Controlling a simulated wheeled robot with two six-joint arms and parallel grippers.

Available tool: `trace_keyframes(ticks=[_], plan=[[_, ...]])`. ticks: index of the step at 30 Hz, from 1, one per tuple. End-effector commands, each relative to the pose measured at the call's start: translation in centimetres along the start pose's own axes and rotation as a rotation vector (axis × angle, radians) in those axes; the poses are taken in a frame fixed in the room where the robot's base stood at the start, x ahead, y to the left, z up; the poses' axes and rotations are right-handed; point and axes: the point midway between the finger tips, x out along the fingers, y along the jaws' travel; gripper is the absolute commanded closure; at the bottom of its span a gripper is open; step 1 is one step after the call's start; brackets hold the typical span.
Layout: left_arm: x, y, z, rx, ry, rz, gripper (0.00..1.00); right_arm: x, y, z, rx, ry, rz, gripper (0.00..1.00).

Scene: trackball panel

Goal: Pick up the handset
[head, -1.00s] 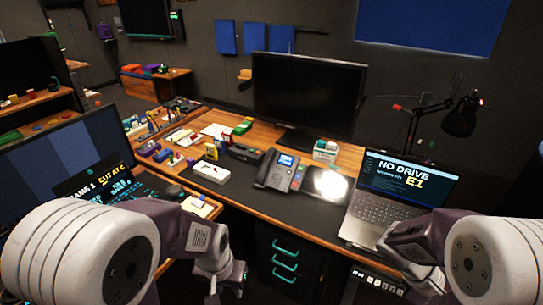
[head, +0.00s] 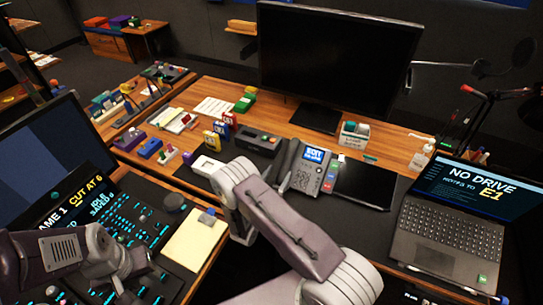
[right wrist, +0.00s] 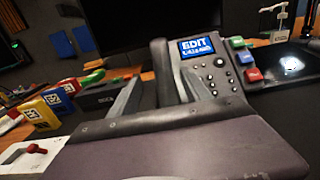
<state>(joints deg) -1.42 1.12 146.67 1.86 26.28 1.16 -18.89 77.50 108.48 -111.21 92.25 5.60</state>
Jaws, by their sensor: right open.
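The desk phone (head: 312,169) stands on the dark desk mat left of the laptop, with a lit blue screen. Its grey handset (head: 289,158) lies along the phone's left side. In the right wrist view the handset (right wrist: 161,70) rises just beyond my gripper. My right gripper (right wrist: 158,88) is open, with its grey fingers pointing at the handset and appearing to lie to either side of it. I cannot tell whether they touch. In the head view my right arm hides most of that gripper. My left gripper (head: 128,262) is over the control console at lower left, its jaws unclear.
A large monitor (head: 336,62) stands behind the phone. The laptop (head: 462,215) is at right, and a dark pad with coloured buttons (head: 361,184) adjoins the phone. Several small coloured boxes (head: 218,132) and a black box (head: 257,141) stand left of it.

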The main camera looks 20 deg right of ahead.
Motion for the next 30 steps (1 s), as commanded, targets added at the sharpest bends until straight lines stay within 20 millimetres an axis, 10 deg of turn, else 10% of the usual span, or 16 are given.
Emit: trace_keyframes(ticks=[30], plan=[[-1.2, 0.0, -0.1, 0.0, 0.0, 0.0, 0.64, 8.9, 0.2, -0.1, -0.001, 0.002, 0.006, 0.44]])
